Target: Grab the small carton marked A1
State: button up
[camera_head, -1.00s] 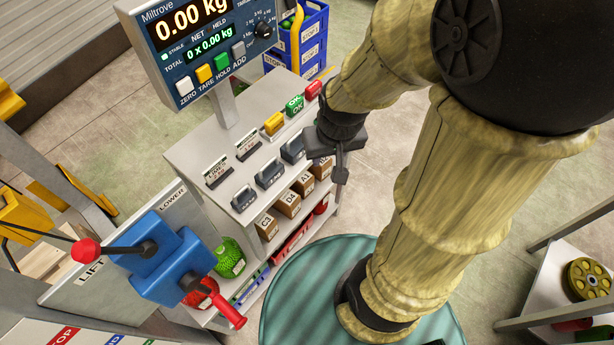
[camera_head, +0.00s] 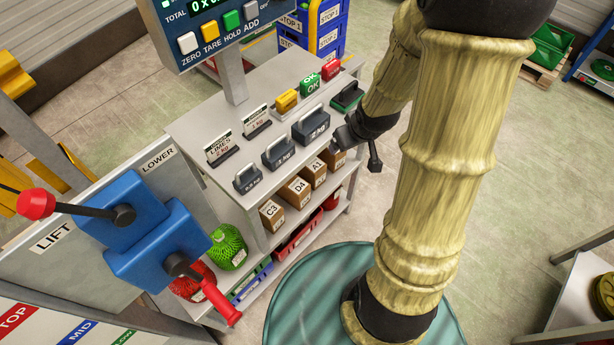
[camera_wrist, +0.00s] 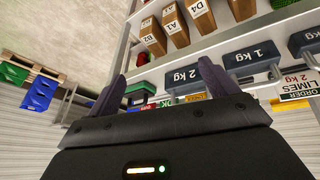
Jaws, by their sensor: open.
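The small carton marked A1 (camera_head: 318,174) is a brown box on the shelf under the scale's top, between cartons D4 (camera_head: 295,192) and B2 (camera_head: 337,158). In the wrist view the A1 carton (camera_wrist: 175,26) stands at the top, above and beyond my fingers, with B2 (camera_wrist: 152,38) to its left and D4 (camera_wrist: 200,15) to its right. My gripper (camera_head: 374,156) is at the right end of the shelf unit, right of the cartons. In the wrist view my gripper (camera_wrist: 161,82) has its two fingers wide apart with nothing between them.
Dark weights, including a 2 kg weight (camera_head: 311,125), stand along the top's edge above the cartons. Carton C3 (camera_head: 271,214) ends the row. A lower shelf holds a red tray (camera_head: 299,236) and green net bag (camera_head: 229,247). A blue lever box (camera_head: 150,235) is at left.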

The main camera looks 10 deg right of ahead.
jog(key=w+d+f+n+t+y+b, duration=0.1)
jog(key=w+f+t+y+b, duration=0.15)
jog(key=f+b, duration=0.6)
jog(key=w+d+f+n+t+y+b, duration=0.1)
jog(key=w+f+n+b, duration=0.2)
jog(key=f, duration=1)
jog(key=t+y+b, duration=0.2)
jog(key=y+b, duration=0.2)
jog(key=b, duration=0.6)
send_near(321, 172)
jog(key=s+r, duration=0.1)
jog(key=s, duration=0.1)
jog(key=f+t+y+b, duration=0.1)
jog(key=b, duration=0.1)
jog(key=d+f+t+b, duration=0.1)
jog(key=f+t+b, duration=0.1)
jog(key=s+f+t+y+b, duration=0.1)
jog(key=b, duration=0.2)
jog(key=shift+d+f+t+y, duration=0.2)
jog(key=shift+f+t+y, duration=0.05)
jog(key=shift+f+y, duration=0.1)
jog(key=b+x, duration=0.2)
jog(key=x, duration=0.9)
jog(key=shift+w+a+f, duration=0.1)
jog(key=shift+w+a, duration=0.1)
jog(key=shift+w, duration=0.05)
jog(key=shift+w+a, duration=0.1)
jog(key=shift+w, duration=0.15)
